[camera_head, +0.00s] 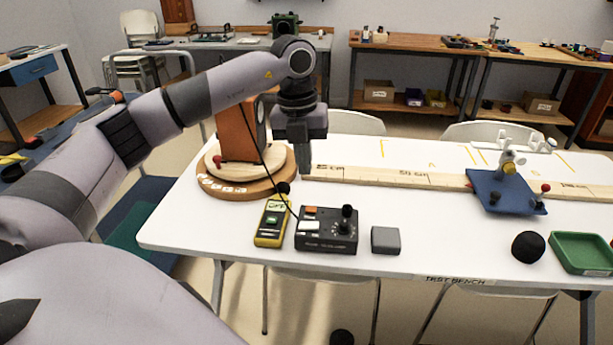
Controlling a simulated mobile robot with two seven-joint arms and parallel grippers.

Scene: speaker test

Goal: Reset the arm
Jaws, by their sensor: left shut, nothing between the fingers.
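My left arm (215,92) comes in from the left and reaches over the white test bench (420,235). My left gripper (305,165) points down, shut and empty. It hangs in front of the right side of the orange upright box (236,135), which stands on a round wooden turntable (235,185). The gripper hides part of the turntable's right side and the left end of the marked wooden rail (385,176). Contact with either cannot be told. My right gripper is out of view.
Near the front edge are a yellow meter (270,232), a black control box (328,243) with a joystick, and a grey block (385,240). A blue plate (495,195) carries a small device on the rail. A black ball (528,247) and green tray (582,252) are at right.

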